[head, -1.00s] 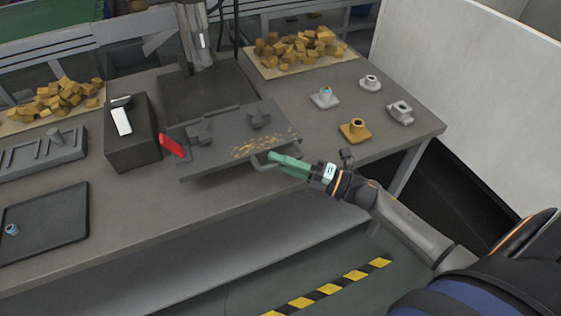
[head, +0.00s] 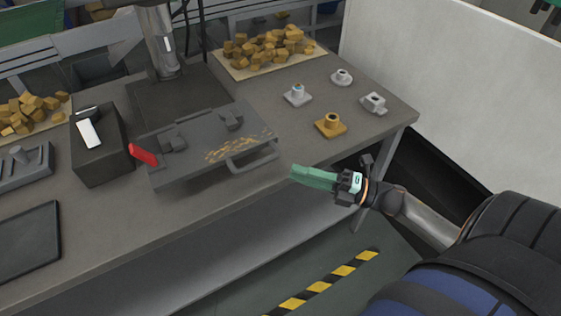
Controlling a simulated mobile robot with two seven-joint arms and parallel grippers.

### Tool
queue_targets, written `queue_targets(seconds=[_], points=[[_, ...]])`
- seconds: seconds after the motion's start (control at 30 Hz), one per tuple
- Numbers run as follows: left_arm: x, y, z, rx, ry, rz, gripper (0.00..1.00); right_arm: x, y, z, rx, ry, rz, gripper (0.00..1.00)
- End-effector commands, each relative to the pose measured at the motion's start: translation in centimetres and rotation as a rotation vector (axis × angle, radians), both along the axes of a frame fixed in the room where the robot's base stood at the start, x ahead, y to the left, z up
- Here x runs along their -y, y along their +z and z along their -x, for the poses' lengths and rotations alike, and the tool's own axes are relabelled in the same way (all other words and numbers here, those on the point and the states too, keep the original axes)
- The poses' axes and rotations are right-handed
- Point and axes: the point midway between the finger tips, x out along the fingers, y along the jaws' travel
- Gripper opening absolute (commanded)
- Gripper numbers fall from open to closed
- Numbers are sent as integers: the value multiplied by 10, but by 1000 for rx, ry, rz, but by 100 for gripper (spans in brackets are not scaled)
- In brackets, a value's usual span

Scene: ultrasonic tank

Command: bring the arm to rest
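My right gripper (head: 297,172) has green fingers and hangs in the air off the front edge of the table, to the right of the grey plate's handle. It is apart from the handle and I see nothing held in it. Its fingers look close together, but from this angle I cannot tell whether they are open or shut. My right arm reaches in from the lower right. My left gripper is not in view.
The grey plate (head: 190,150) with a looped handle (head: 255,160) and a red lever (head: 143,155) lies on the table (head: 300,135). Several small fittings, one of them orange (head: 330,125), stand at the right. A white panel (head: 470,100) rises behind my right arm.

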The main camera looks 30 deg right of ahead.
Motion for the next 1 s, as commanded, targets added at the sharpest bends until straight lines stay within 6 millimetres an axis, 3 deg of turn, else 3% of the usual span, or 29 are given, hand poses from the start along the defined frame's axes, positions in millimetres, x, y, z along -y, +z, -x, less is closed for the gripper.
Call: queue_targets(seconds=[0.2,0.8,1.0], points=[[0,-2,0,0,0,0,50,12,-2,12,0,0,1,31],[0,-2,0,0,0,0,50,11,-2,12,-6,-5,-6,31],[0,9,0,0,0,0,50,4,-16,5,-179,-151,-199,31]])
